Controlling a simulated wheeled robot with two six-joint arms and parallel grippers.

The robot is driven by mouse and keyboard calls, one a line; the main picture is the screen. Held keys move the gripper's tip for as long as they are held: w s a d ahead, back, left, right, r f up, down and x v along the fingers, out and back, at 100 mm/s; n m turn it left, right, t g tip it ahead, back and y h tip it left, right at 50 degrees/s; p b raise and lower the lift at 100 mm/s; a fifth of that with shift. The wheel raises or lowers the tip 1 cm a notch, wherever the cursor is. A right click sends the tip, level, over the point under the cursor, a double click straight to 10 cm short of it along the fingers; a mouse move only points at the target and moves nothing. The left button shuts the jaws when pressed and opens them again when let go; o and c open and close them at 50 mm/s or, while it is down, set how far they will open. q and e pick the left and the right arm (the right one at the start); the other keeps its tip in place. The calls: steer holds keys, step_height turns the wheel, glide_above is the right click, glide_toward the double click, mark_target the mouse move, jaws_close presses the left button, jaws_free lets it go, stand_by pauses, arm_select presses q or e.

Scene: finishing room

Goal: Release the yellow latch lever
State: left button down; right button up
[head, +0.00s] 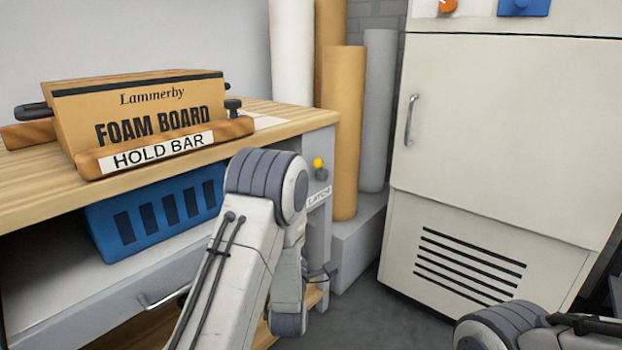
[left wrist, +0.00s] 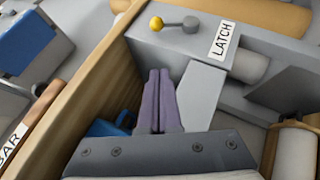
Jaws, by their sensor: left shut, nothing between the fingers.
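The latch lever has a yellow knob (head: 317,162) on a short grey arm, on the grey end panel of the bench. In the left wrist view the yellow knob (left wrist: 156,23) sits left of the lever's round grey pivot (left wrist: 191,24), and the lever lies sideways. A "LATCH" label (head: 318,197) is beside it. My left gripper (left wrist: 159,73) has its purple fingers shut and empty; in the picture they are below the knob, apart from it. In the head view my left arm hides that gripper. My right gripper is not in view.
On the wooden benchtop (head: 35,190) stands a foam board block (head: 150,100) behind a wooden hold bar (head: 225,136). A blue crate (head: 155,215) sits beneath. Tall rolls (head: 345,130) stand behind the bench; a cream cabinet (head: 500,140) is at right. Some floor between is clear.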

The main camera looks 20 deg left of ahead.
mark_target(321, 169)
arm_select(q)
steer(key=w+r+b, duration=0.3)
steer(key=w+r, duration=0.2)
steer(key=w, duration=0.5)
steer(key=shift+w+a+r, duration=0.3)
steer(key=shift+w, duration=0.1)
